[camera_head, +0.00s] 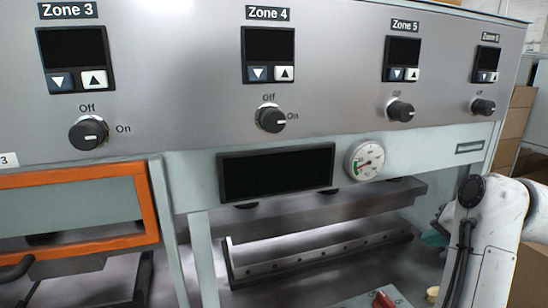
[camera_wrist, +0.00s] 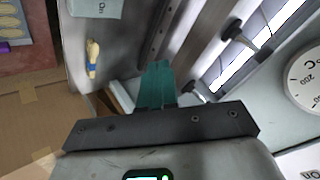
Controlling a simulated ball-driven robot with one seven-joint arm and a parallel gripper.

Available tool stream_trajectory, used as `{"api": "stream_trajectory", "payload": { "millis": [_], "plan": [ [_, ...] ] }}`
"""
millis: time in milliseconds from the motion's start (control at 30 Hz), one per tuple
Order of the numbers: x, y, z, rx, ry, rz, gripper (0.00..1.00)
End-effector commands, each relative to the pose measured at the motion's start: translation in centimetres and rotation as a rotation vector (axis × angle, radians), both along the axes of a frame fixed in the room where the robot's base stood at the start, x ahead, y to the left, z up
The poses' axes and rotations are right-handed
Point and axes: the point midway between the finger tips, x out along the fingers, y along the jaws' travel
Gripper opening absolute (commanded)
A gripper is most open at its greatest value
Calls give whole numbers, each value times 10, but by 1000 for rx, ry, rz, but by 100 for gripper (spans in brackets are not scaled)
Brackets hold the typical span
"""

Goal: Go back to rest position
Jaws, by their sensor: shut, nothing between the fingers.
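My gripper (camera_wrist: 158,68) shows in the wrist view with its teal fingers together and nothing between them. It points toward the lower part of the press, over a grey surface. In the head view, only a teal bit of my gripper (camera_head: 434,238) shows at the right, beside my white arm, which hides most of it. The gripper there is near the right end of the press opening, below the round gauge (camera_head: 364,160). I cannot tell how close it is to the press frame.
The press's metal bar (camera_head: 320,257) lies at the left of my arm. A small beige object (camera_wrist: 92,58) rests on the grey surface. Cardboard (camera_wrist: 35,115) is at lower left in the wrist view. Boxes (camera_head: 519,125) stand behind my arm. An orange frame (camera_head: 150,215) is at left.

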Motion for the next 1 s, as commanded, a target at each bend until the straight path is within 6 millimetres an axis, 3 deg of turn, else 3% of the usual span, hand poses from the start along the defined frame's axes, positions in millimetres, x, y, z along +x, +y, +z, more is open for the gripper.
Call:
{"api": "stream_trajectory", "payload": {
  "millis": [33,200,367,500,800,1000],
  "plan": [
    [-13,-2,-29,-39,39,11,0],
    [-60,-2,-108,-159,148,79,0],
    [-115,1,-174,-254,249,160,0],
    [-170,7,-224,-320,339,246,0],
    [-303,29,-302,-401,515,456,0],
    [-372,44,-325,-411,590,570,0]
  ]
}}
